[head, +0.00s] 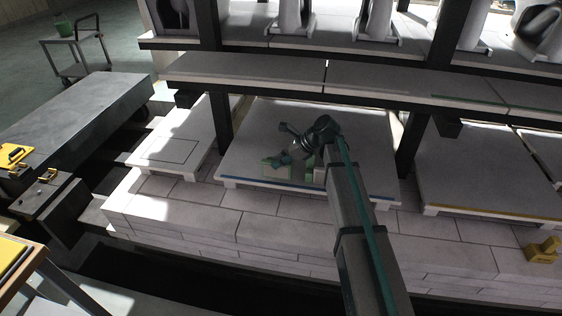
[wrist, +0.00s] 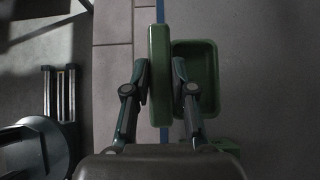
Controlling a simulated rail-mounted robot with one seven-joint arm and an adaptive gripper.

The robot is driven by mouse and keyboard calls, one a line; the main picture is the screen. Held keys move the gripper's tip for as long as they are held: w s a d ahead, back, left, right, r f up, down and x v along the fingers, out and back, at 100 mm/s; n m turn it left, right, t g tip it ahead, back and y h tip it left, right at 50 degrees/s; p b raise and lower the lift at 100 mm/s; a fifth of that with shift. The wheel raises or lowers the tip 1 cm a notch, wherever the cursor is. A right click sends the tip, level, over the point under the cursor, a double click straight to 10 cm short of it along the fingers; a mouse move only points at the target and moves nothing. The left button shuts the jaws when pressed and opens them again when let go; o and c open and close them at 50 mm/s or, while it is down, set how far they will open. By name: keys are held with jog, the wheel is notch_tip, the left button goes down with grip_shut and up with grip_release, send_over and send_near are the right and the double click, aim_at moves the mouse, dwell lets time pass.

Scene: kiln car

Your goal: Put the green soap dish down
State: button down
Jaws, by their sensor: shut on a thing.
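My gripper (wrist: 160,75) is shut on a green soap dish (wrist: 159,85), which shows edge-on between the two fingers in the wrist view. The held dish is above the blue-edged front of a kiln shelf slab (wrist: 255,60). A second green dish (wrist: 207,65), seen from above as a shallow rectangle with a raised rim, is just right of it, partly hidden by the right finger. Another green piece (wrist: 222,145) shows lower right. In the head view, my gripper (head: 284,160) is low over the middle slab (head: 250,125), with green shapes around it; whether the held dish touches the slab is unclear.
Dark posts (head: 412,140) stand either side of the middle bay, and an upper shelf (head: 390,85) with white ware above hangs over it. A yellow block (head: 543,250) sits on the brick ledge at right. The left slab (head: 172,145) has a bare marked rectangle.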

jog(key=w, duration=0.3)
jog(key=shift+w+d, duration=0.15)
jog(key=shift+w, duration=0.25)
jog(key=shift+f, duration=1.75)
jog(key=c, duration=1)
grip_release()
jog(key=shift+s+f, duration=0.1)
jog(key=shift+o, duration=0.2)
jog(key=v, duration=0.7)
jog(key=shift+d+r, duration=0.25)
jog(key=shift+r, duration=0.1)
